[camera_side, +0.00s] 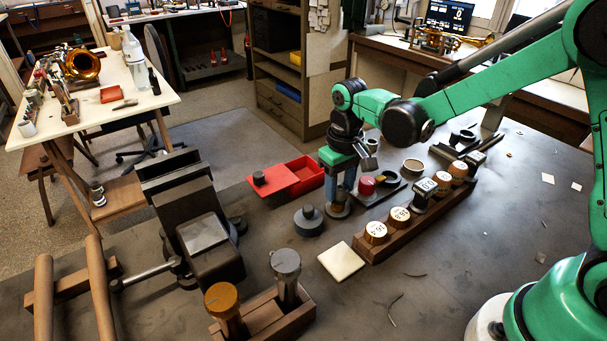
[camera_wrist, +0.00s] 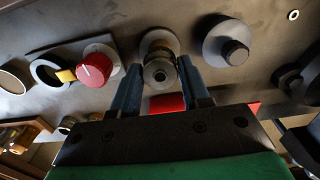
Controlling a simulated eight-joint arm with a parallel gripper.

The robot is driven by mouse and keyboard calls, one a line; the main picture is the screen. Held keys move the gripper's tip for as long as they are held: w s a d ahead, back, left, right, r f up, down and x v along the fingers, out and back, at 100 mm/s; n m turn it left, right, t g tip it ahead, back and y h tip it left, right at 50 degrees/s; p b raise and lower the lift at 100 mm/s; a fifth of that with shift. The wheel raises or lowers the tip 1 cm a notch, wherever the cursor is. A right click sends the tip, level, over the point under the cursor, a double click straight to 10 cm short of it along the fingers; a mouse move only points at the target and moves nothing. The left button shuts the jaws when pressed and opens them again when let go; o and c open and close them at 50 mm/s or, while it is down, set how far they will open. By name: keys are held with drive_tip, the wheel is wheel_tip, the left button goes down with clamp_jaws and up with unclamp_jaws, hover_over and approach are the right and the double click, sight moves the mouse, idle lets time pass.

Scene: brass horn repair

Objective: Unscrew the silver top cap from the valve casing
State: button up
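The valve casing (camera_wrist: 158,42) stands upright on a round grey base, with the round silver top cap (camera_wrist: 160,74) facing the wrist camera. My gripper (camera_wrist: 161,64) points down over it, one blue-grey finger on each side of the cap. The fingers lie very close to the cap's sides; I cannot tell whether they touch it. In the side view my gripper (camera_side: 341,184) is above the round base (camera_side: 337,211), and the fingers hide most of the casing and the cap.
A red knob (camera_wrist: 95,68) on a dark plate stands close on one side, and a grey disc with a dark knob (camera_side: 308,220) on the other. An open red box (camera_side: 303,172) lies behind. A wooden rack (camera_side: 418,221) of labelled jars and a pale square pad (camera_side: 341,261) are nearby.

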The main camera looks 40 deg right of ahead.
clamp_jaws()
drive_tip(key=n, duration=0.4)
drive_tip(key=n, duration=0.4)
drive_tip(key=n, duration=0.4)
idle(0.3)
